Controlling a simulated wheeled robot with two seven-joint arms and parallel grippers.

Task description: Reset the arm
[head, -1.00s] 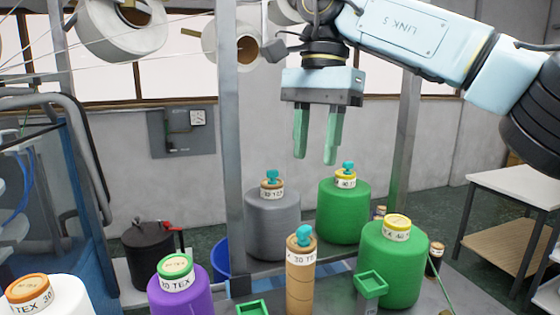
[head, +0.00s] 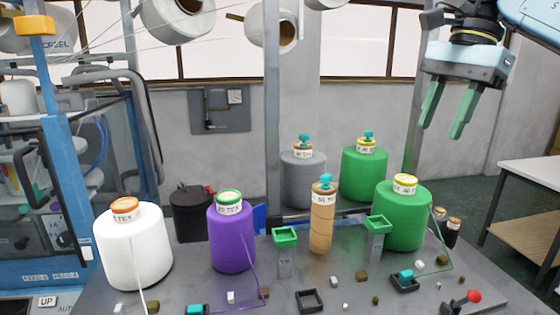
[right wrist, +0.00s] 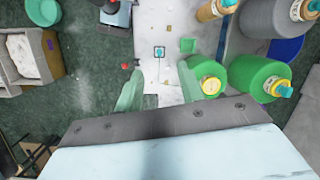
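My right gripper (head: 447,112) hangs at the upper right of the head view, raised well above the table. Its two green fingers are spread apart with nothing between them. In the right wrist view the open fingers (right wrist: 158,88) point down over the grey table, near a green cone (right wrist: 262,78). Part of my right arm (head: 535,18) shows at the top right corner. My left gripper is in neither current view.
White (head: 133,250), purple (head: 231,243), tan (head: 322,228) and green (head: 404,225) cones stand on the grey table (head: 205,283). Grey (head: 303,176) and another green (head: 364,175) cone stand behind. A red-knobbed lever (head: 469,299) is at front right. A white side table (head: 535,174) stands right.

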